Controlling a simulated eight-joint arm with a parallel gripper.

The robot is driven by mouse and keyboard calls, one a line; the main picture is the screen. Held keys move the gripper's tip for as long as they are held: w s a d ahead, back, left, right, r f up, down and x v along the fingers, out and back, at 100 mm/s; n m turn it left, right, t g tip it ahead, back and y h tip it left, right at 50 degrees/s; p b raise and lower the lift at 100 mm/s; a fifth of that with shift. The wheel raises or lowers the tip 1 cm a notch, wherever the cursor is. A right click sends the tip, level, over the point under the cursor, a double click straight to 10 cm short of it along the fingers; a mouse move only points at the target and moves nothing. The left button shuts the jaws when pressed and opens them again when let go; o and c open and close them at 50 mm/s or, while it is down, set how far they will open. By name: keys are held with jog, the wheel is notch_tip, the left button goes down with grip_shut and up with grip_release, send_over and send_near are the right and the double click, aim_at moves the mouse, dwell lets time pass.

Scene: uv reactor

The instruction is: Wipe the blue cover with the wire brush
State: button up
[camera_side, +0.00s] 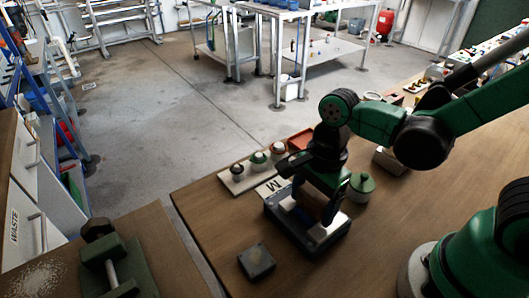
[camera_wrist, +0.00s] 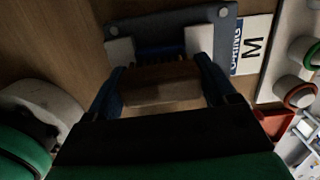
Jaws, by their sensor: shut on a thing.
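My gripper (camera_side: 316,196) points down over a dark grey-blue base (camera_side: 328,242) on the wooden table. In the wrist view my gripper (camera_wrist: 161,84) is shut on the brown wooden block of the wire brush (camera_wrist: 160,88), with a finger on each side. Dark bristles show at the brush's far edge. The blue cover (camera_wrist: 160,49) shows as a dark blue strip between two white blocks on the base. The brush is right over it or at it; I cannot tell whether the bristles touch. In the side view the gripper and brush hide most of the cover.
A rack with several round knobs (camera_side: 258,159) stands behind the base, beside a white card marked M (camera_side: 271,187). A green-lidded jar (camera_side: 362,184) stands close on the right. A small grey block (camera_side: 257,261) lies in front. A red tray (camera_side: 301,139) is behind.

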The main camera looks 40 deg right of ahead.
jog(key=d+h, duration=0.1)
jog(key=d, duration=0.2)
jog(key=shift+s+d+r, duration=0.1)
jog(key=shift+d+r, duration=0.05)
jog(key=shift+d, duration=0.05)
jog(key=shift+a+r, duration=0.2)
jog(key=shift+r, duration=0.15)
jog(key=shift+a+f, duration=0.2)
jog(key=shift+a, duration=1.2)
jog(key=shift+a+f, duration=0.2)
jog(key=shift+a, duration=1.15)
jog(key=shift+w+d, duration=0.25)
jog(key=shift+d, duration=0.95)
jog(key=shift+s+d+r, duration=0.1)
jog(key=shift+d+r, duration=0.1)
jog(key=shift+d, duration=0.65)
jog(key=shift+d+r, duration=0.15)
jog(key=shift+d, duration=0.65)
jog(key=shift+a+f, duration=0.35)
jog(key=shift+a, duration=0.55)
jog(key=shift+a+r, duration=0.1)
jog(key=shift+a, duration=0.25)
jog(key=shift+a+f, duration=0.2)
jog(key=shift+a, duration=1.35)
notch_tip(320, 180, up, 8)
